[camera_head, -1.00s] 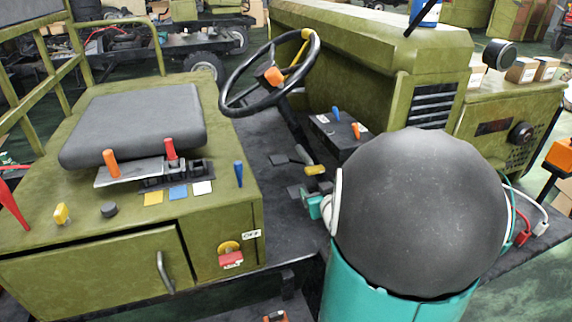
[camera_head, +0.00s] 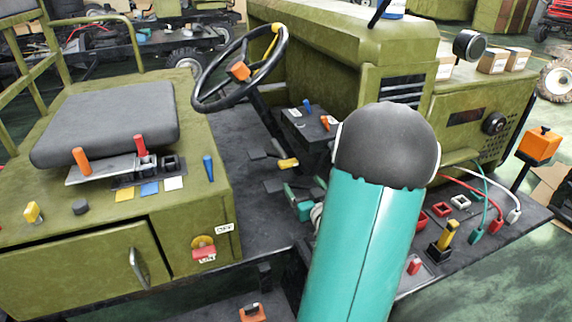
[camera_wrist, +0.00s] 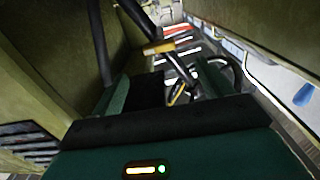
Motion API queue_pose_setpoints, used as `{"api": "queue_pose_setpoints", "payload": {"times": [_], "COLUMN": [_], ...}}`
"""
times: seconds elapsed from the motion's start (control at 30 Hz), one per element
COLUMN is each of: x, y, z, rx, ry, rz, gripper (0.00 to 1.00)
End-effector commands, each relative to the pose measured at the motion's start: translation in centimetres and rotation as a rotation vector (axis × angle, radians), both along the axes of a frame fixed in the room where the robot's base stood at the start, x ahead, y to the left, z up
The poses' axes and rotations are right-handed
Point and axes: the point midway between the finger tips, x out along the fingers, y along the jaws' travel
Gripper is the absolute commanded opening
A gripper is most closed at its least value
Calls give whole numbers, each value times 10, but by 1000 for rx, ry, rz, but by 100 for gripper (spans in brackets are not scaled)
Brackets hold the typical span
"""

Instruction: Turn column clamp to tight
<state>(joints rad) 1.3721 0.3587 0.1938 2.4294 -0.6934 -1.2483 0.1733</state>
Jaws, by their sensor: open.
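The dark steering column (camera_head: 268,112) runs from the black steering wheel (camera_head: 240,72), which has an orange centre knob, down to the cab floor. I cannot pick out the column clamp with certainty. In the wrist view a tan-yellow lever (camera_wrist: 158,47) lies across a dark bar, ahead of my gripper (camera_wrist: 168,88). The green jaws are apart, with no held object visible between them. In the head view my gripper (camera_head: 303,200) is low near the pedals, partly hidden by my teal arm.
A yellow pedal (camera_head: 288,163) and dark pedals sit on the cab floor. A black seat (camera_head: 105,122) and levers are at left. A black box (camera_head: 308,124) with blue and orange levers is beside the column. Cables and a yellow-handled lever (camera_head: 447,234) lie at right.

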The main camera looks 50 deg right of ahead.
Motion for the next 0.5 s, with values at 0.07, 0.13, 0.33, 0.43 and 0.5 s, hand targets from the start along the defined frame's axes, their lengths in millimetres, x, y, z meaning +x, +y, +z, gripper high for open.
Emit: {"api": "queue_pose_setpoints", "payload": {"times": [0.07,0.13,0.33,0.43,0.5], "x": [12,24,58,75,85], "y": [-7,-15,-35,-45,-50], "z": [0,0,0,0,0], "rx": [1,1,2,1,2], "ry": [-2,-1,-1,-1,-1], "rz": [0,0,0,2,1], "gripper": [78,78,78,78,78]}}
